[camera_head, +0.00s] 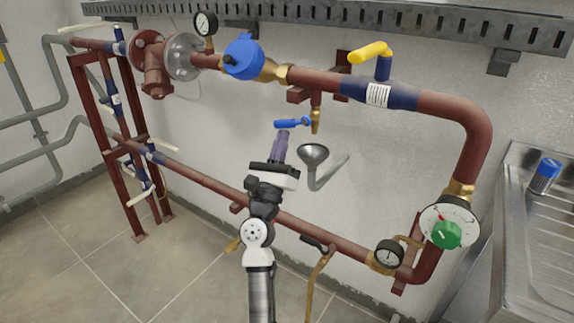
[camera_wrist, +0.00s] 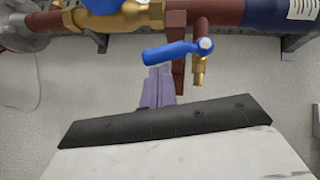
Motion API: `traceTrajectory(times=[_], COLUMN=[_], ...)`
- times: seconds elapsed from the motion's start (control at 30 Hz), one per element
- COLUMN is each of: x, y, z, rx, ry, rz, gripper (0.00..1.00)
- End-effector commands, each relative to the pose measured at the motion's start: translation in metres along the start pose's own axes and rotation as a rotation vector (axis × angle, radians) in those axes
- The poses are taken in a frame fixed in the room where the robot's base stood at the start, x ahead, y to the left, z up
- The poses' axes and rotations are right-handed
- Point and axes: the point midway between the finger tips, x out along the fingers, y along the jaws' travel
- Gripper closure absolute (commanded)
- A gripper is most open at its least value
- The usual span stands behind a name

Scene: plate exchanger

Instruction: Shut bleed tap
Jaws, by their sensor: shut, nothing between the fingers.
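The bleed tap is a small brass valve (camera_head: 315,125) under the upper red pipe, above a grey funnel (camera_head: 313,152). Its blue lever (camera_head: 292,123) points left, roughly level and across the downward outlet. In the wrist view, the blue lever (camera_wrist: 172,52) reaches left from its pivot on the brass tap (camera_wrist: 199,72), drooping slightly at the free end. My gripper (camera_head: 281,136) has purple fingers, shut and empty. The fingertips are just under the lever's free end; in the wrist view the gripper (camera_wrist: 158,72) overlaps that end. I cannot tell if they touch.
The upper red pipe (camera_head: 318,80) carries a blue-capped fitting (camera_head: 243,59) and a yellow-handled valve (camera_head: 371,52). A lower red pipe (camera_head: 205,183) passes behind my arm. A steel sink (camera_head: 535,225) stands at the right. The wall around the funnel is clear.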

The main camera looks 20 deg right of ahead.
Motion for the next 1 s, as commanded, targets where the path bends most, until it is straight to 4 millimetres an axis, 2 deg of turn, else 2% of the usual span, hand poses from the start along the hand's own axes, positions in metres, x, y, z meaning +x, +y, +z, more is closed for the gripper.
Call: traceTrajectory(times=[0.23,1.0], x=[0.007,0.014], y=[0.006,0.009], z=[0.008,0.015], rx=[0.114,0.106], ry=[-0.004,-0.002], rz=[-0.114,-0.106], gripper=[1.00,1.00])
